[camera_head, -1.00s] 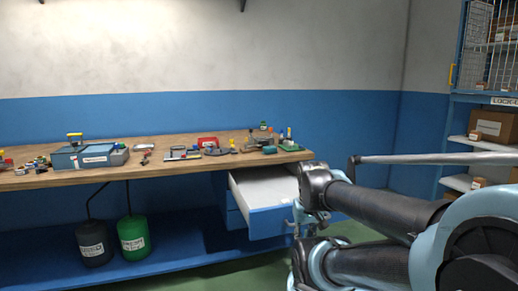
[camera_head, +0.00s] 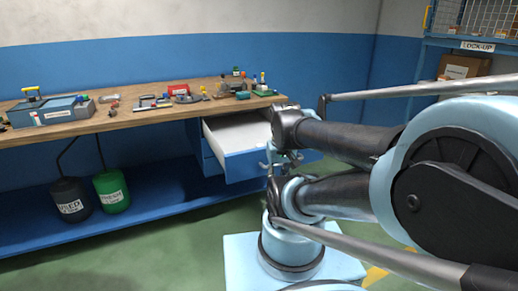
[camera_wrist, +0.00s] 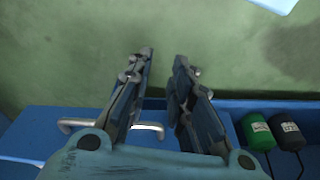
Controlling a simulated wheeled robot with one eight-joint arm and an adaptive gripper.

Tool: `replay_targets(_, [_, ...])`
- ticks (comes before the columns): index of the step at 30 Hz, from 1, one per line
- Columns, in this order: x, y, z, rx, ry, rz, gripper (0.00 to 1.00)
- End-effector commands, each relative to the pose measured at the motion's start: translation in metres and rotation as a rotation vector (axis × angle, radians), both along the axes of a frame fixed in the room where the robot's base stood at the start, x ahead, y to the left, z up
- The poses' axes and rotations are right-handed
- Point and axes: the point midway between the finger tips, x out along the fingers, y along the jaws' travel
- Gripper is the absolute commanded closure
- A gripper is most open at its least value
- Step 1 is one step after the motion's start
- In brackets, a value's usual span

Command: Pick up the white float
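I cannot make out a white float for certain. Small tools too small to identify, one of them a pale flat piece (camera_head: 150,103), lie on the wooden workbench (camera_head: 150,126). My gripper (camera_wrist: 163,56) is open and empty in the wrist view, with a gap between its fingers. It is in front of the blue drawer unit, with a metal drawer handle (camera_wrist: 82,123) behind the fingers. In the head view my arm partly hides the front of the pulled-out drawer (camera_head: 240,134). The visible part of its white inside looks empty.
A blue-grey box (camera_head: 50,111) stands at the bench's left. A black container (camera_head: 69,200) and a green container (camera_head: 111,192) stand on the blue shelf below. A caged shelf (camera_head: 476,45) with a cardboard box (camera_head: 463,66) is at the right. Green floor (camera_head: 185,255) is clear in front.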

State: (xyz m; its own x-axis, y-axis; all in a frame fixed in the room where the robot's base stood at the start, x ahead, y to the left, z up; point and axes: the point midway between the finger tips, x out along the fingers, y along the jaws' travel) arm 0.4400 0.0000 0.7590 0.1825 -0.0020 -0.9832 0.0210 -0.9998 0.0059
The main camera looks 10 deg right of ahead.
Motion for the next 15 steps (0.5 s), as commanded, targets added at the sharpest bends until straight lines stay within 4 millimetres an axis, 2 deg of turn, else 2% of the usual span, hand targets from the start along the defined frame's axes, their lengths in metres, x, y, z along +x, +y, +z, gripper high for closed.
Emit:
replay_targets(3, [0.0, 0.0, 0.0, 0.0, 0.0, 0.0, 0.8])
replay_targets(7, [-0.007, 0.0, 0.007, -0.002, -0.01, 0.011, 0.55])
replay_targets(11, [0.005, 0.0, 0.02, -0.015, -0.003, 0.08, 0.55])
replay_targets(15, [0.029, 0.0, 0.046, -0.041, 0.014, 0.228, 0.55])
